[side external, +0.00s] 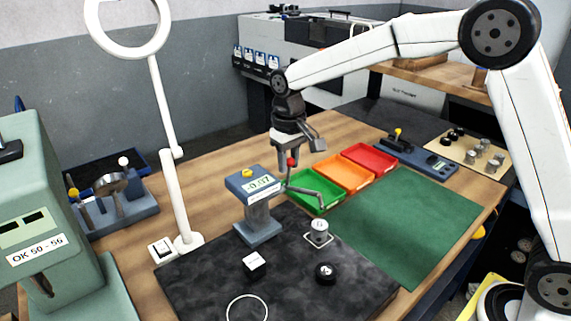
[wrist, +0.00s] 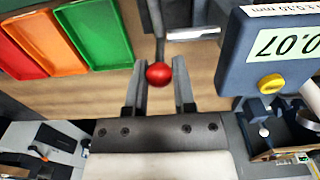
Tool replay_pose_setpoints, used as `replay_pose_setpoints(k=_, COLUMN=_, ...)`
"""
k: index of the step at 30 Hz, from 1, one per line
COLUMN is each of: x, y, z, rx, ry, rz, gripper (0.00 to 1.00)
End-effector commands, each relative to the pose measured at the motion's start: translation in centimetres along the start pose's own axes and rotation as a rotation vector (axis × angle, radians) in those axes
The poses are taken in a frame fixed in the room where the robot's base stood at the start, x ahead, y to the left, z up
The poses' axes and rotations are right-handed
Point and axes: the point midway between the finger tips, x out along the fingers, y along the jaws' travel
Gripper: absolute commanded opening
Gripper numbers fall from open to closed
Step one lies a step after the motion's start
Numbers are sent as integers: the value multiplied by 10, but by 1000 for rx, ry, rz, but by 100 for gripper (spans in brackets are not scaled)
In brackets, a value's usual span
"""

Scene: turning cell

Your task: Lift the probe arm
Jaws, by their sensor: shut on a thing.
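The blue-grey gauge (side external: 256,205) stands on the dark mat and its display reads about -0.07. It also shows in the wrist view (wrist: 235,75), with its display upside down. The grey probe arm (side external: 308,192) reaches right from the gauge and bends down at its end. Its tip shows just above a small metal cylinder (side external: 319,228); I cannot tell the exact gap. A red ball knob (wrist: 159,74) is on the lever of the probe arm. My gripper (wrist: 160,78) is shut on the red knob, one finger on each side; it points down in the side view (side external: 291,158).
Green (side external: 315,190), orange (side external: 345,174) and red (side external: 371,159) trays lie behind the probe. A lamp post (side external: 170,150) stands left. The green mat (side external: 410,222) is clear.

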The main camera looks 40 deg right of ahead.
Motion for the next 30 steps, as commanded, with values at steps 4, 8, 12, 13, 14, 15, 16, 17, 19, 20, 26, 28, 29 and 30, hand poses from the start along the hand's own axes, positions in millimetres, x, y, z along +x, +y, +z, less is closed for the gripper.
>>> replay_pose_setpoints(k=4, x=0, y=1, z=-5, rx=1, ry=2, rz=1, gripper=16)
replay_pose_setpoints(k=8, x=-1, y=1, z=-10, rx=1, ry=2, rz=1, gripper=16)
replay_pose_setpoints(k=12, x=0, y=1, z=-14, rx=1, ry=1, rz=1, gripper=16)
replay_pose_setpoints(k=13, x=0, y=1, z=-15, rx=1, ry=1, rz=1, gripper=16)
replay_pose_setpoints(k=14, x=-1, y=1, z=-15, rx=1, ry=2, rz=1, gripper=16)
replay_pose_setpoints(k=15, x=-1, y=1, z=-16, rx=1, ry=2, rz=1, gripper=16)
replay_pose_setpoints(k=16, x=-1, y=1, z=-16, rx=1, ry=2, rz=1, gripper=16)
replay_pose_setpoints(k=17, x=-1, y=1, z=-16, rx=1, ry=2, rz=1, gripper=16)
replay_pose_setpoints(k=19, x=-1, y=1, z=-16, rx=1, ry=2, rz=1, gripper=16)
replay_pose_setpoints(k=20, x=-1, y=1, z=-16, rx=1, ry=2, rz=1, gripper=16)
replay_pose_setpoints(k=26, x=-1, y=1, z=-16, rx=1, ry=2, rz=1, gripper=16)
replay_pose_setpoints(k=28, x=-1, y=1, z=-17, rx=1, ry=2, rz=1, gripper=16)
replay_pose_setpoints(k=29, x=-1, y=1, z=-18, rx=1, ry=2, rz=1, gripper=16)
replay_pose_setpoints(k=30, x=-1, y=1, z=-18, rx=1, ry=2, rz=2, gripper=16)
